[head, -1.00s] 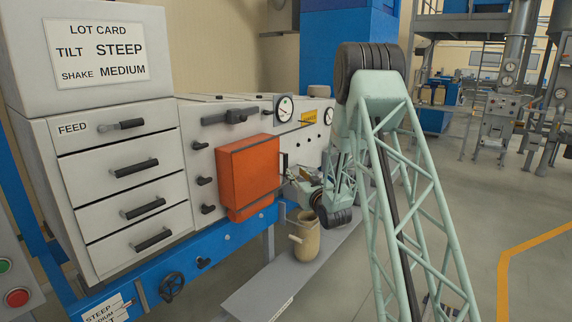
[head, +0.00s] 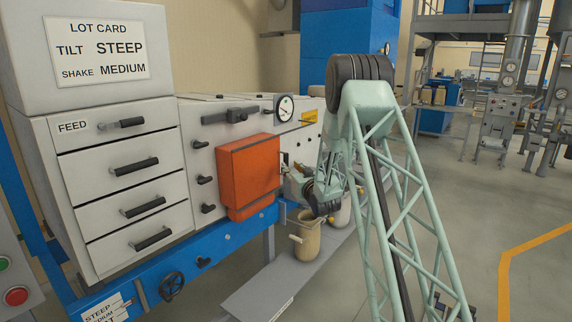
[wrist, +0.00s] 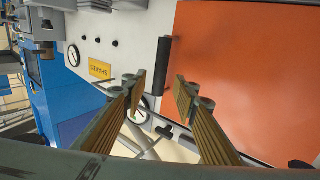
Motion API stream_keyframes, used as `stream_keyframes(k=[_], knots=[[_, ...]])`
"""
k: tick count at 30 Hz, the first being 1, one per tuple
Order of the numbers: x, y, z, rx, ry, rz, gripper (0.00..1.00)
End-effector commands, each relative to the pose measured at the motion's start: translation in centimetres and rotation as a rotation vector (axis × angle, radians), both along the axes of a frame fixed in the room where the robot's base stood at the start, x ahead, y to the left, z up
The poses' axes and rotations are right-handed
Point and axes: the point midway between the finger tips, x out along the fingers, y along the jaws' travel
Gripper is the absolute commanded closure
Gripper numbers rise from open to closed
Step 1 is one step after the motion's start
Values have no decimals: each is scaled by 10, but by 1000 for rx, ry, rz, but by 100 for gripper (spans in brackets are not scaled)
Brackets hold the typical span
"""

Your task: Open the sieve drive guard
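The orange sieve drive guard (head: 249,177) is a box-shaped cover on the white front of the machine, and it looks closed. In the wrist view the guard (wrist: 250,80) fills the right side. A black bar handle (wrist: 165,65) stands upright along its left edge there. My gripper (wrist: 160,93) is open and empty, its ribbed fingers apart. In this view the handle lies just beyond the gap between the fingertips, and no contact shows. In the head view my gripper is beside the guard's right edge, partly hidden by my arm.
Black latches (head: 205,181) sit left of the guard, and a dial gauge (head: 284,108) is above it. A beige jug (head: 305,238) stands on the grey shelf (head: 262,288) below my gripper. A blue rail (head: 215,255) runs under the machine. Open floor lies to the right.

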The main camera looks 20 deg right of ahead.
Motion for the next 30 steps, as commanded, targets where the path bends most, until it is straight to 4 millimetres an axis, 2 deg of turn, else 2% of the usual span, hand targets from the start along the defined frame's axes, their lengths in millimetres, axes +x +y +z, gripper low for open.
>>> stream_keyframes(k=[9, 15, 21, 30], knots=[[40, -3, -1, -1, 0, 1, 73], [58, -5, 0, 0, -1, 0, 73], [66, -6, -1, 0, 0, 0, 73], [68, -6, 0, 0, 0, 0, 73]])
